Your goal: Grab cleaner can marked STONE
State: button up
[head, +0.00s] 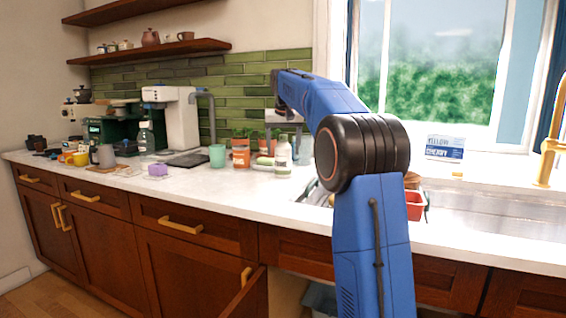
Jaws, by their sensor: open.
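No label reading STONE is legible in the head view, so I cannot tell which container is the cleaner can. A white bottle or can (283,158) with a small unreadable label stands upright on the counter below the end of my arm. My gripper (283,140) appears as a small grey shape hanging down from the dark wrist, with its fingers apart. It seems to be over or behind the white container; its depth is unclear and no contact shows. My blue forearm and black elbow hide part of the counter and sink.
An orange-red can (240,153), a green cup (217,156) and potted plants (272,138) stand close to the white container. A white coffee machine (170,117) is farther left. A box (445,148) stands on the sill behind the sink (480,212). The front counter strip is clear.

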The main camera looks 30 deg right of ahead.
aim_at(283, 158)
jog(key=shift+x, duration=2.65)
jog(key=c, duration=1.3)
